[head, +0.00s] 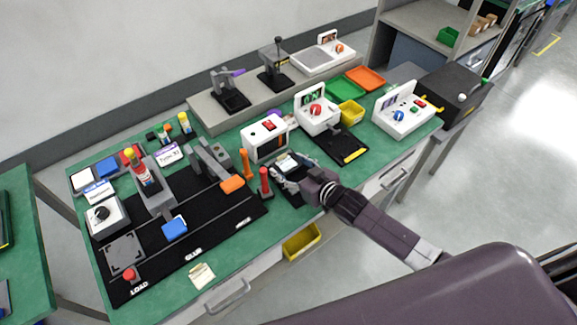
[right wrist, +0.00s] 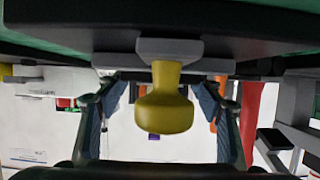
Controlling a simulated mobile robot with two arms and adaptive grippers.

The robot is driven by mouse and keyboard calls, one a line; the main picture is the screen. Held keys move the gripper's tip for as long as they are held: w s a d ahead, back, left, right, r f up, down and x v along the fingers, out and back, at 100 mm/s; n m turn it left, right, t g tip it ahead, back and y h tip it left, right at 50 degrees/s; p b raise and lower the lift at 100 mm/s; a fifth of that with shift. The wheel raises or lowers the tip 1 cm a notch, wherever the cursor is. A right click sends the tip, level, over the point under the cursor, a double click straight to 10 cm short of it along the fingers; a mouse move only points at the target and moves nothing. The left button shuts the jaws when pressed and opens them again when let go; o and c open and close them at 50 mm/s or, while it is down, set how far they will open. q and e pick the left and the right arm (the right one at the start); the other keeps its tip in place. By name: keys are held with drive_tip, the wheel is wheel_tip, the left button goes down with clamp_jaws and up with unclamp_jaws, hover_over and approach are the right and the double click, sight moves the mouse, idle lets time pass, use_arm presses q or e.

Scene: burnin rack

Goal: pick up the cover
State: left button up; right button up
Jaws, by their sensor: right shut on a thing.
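In the right wrist view the fingers of my right gripper (right wrist: 160,90) stand apart on either side of a yellow knob (right wrist: 165,105). The knob hangs from a grey block under a dark slab. Where the fingers touch is hard to tell. My left gripper is out of view.
The white box with a red button (head: 264,138) stands just beyond the gripper. A red-handled post (head: 265,182) and an orange one (head: 246,163) stand close to its left. A black mat (head: 340,146) lies to the right. A yellow bin (head: 301,241) is below the bench edge.

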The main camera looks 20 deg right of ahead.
wheel_tip(320, 180, up, 20)
drive_tip(key=s+d+r+n+g+y+b, duration=0.1)
drive_tip(key=s+r+n+g+y, duration=0.2)
drive_tip(key=s, duration=0.6)
drive_tip(key=s+d+r+n+g+y, duration=0.15)
drive_tip(key=s+n+y, duration=0.25)
drive_tip(key=s, duration=0.5)
drive_tip(key=m+t+h, duration=0.5)
drive_tip(key=m+h, duration=0.2)
hover_over(293, 169)
wheel_tip(293, 169, down, 4)
drive_tip(key=shift+w+a+f, duration=0.3)
drive_tip(key=shift+w+a, duration=0.05)
drive_tip(key=shift+w, duration=0.15)
